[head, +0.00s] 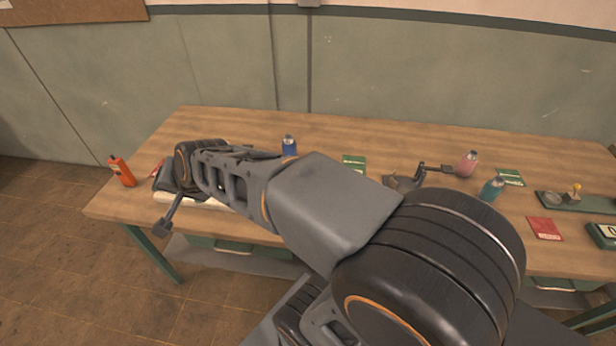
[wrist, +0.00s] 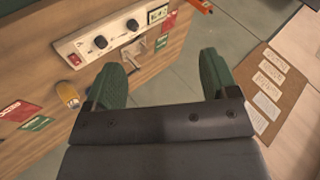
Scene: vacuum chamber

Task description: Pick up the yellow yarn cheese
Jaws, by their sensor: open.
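The yellow yarn cheese (wrist: 68,94) is a small yellow cylinder with a greyish end. It stands on the wooden table at the left of the wrist view, to the left of my gripper's left finger and apart from it. I cannot make it out in the head view, where my arm covers part of the table. My gripper (wrist: 162,82) has two green fingertips spread wide in the wrist view, with nothing between them. In the head view my arm reaches left across the table, and I cannot clearly make out the fingers.
A white panel with black knobs (wrist: 112,41) lies near the cheese, with red (wrist: 14,111) and green (wrist: 38,123) cards. Blue (head: 289,145), pink (head: 467,164) and teal (head: 491,189) cylinders stand on the table (head: 340,222). An orange device (head: 122,171) is at its left end.

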